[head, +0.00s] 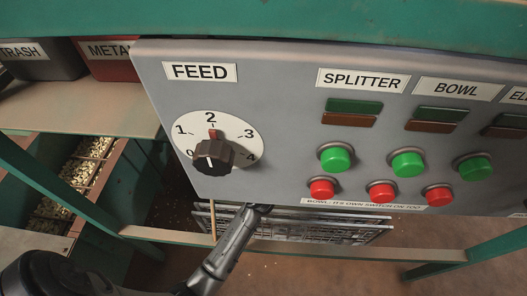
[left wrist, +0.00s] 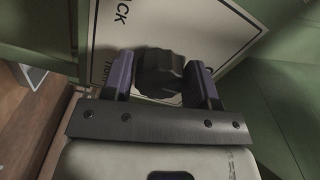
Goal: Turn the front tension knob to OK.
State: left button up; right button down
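In the left wrist view a dark, ridged knob (left wrist: 160,72) sits on a white label plate (left wrist: 190,22) with a black border. Part of a word ending in "ACK" reads sideways on the plate; the other lettering is mostly hidden. My left gripper (left wrist: 160,85) has its two purple-grey fingers on either side of the knob, which fills the space between them. The knob's pointer and setting cannot be made out. In the head view my left arm reaches up under the control panel, and its gripper is hidden. My right gripper is in neither view.
The grey control panel (head: 290,85) carries a FEED dial (head: 213,155) pointing near 2, and several green and red buttons. A green frame rail (head: 480,252) crosses below. Bins of nuts (head: 75,172) stand at left, under a shelf with TRASH (head: 40,62) and METAL (head: 108,65) bins.

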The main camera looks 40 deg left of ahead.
pick_arm(q)
jog(key=shift+o, duration=1.4)
jog(key=p+v, duration=0.1)
jog(key=v, duration=0.6)
jog(key=shift+s+p, duration=0.15)
jog(key=shift+p, duration=0.2)
jog(key=shift+s+d, duration=0.1)
